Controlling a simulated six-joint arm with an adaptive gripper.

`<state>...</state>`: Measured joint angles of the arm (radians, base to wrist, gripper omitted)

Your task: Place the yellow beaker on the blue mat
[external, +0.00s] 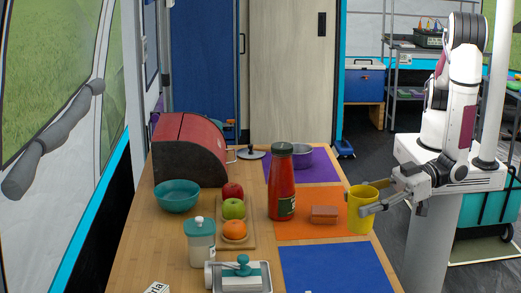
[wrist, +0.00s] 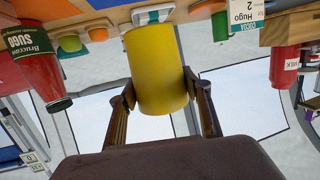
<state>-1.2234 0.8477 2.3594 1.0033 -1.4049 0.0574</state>
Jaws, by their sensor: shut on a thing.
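The yellow beaker (external: 361,212) is upright at the right edge of the orange mat (external: 300,228) in the external view. I cannot tell whether its base touches the surface or is just above it. My gripper (external: 370,198) reaches in from the right and is shut on the beaker. In the wrist view the beaker (wrist: 157,65) sits between the two fingers of my gripper (wrist: 160,90), one on each side. The blue mat (external: 335,268) lies flat at the front right of the wooden table, nearer the camera than the beaker, and looks bare.
A red sauce bottle (external: 281,185) and a brown block (external: 324,214) stand on the orange mat. A white jar (external: 201,243) and a tray with a teal-handled device (external: 238,275) are left of the blue mat. A pot (external: 302,156) stands on a purple mat behind.

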